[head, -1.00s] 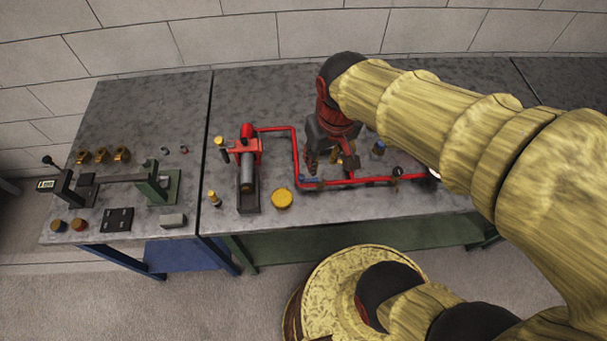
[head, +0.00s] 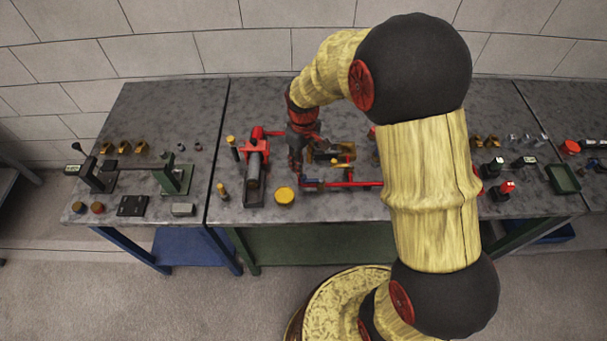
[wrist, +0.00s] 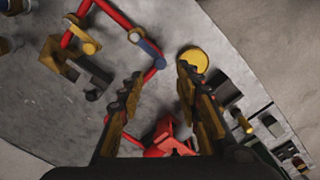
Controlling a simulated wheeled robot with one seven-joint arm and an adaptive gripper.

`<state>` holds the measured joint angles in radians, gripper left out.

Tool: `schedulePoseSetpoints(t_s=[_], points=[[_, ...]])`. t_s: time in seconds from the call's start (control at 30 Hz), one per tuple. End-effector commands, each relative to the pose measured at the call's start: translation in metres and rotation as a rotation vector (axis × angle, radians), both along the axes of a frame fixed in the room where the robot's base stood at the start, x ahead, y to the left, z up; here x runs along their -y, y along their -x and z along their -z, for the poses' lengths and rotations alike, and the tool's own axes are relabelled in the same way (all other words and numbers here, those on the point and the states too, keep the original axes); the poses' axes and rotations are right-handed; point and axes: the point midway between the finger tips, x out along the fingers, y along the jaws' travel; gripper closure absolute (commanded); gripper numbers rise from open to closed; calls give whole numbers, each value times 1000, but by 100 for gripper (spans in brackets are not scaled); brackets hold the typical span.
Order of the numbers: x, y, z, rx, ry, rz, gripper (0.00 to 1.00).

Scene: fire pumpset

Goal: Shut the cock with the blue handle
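The cock with the blue handle sits on the red pipe loop; its blue handle (head: 312,183) shows just right of my gripper in the head view. In the wrist view the blue handle (wrist: 150,47) lies along a red pipe stretch, beyond the fingertips. My gripper (head: 296,166) points down over the left part of the pipe loop. In the wrist view its two fingers (wrist: 159,74) are spread apart with nothing between them. The handle appears clear of both fingers. The red pipe (head: 350,184) runs right behind my arm.
A yellow round cap (head: 284,196) lies on the bench in front of the pipe. A red pump unit (head: 257,160) stands left of my gripper. A brass-coloured fitting (wrist: 65,62) is beside the loop. Tools and blocks stand on the left bench (head: 140,205).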

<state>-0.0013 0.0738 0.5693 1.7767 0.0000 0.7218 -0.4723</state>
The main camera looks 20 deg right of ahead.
Motion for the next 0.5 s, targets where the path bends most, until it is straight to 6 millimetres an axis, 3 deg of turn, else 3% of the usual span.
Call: schedulePoseSetpoints(t_s=[0.3,0.5], points=[[0,1,48,-2,0,2,66],[0,0,60,0,0,2,66]])
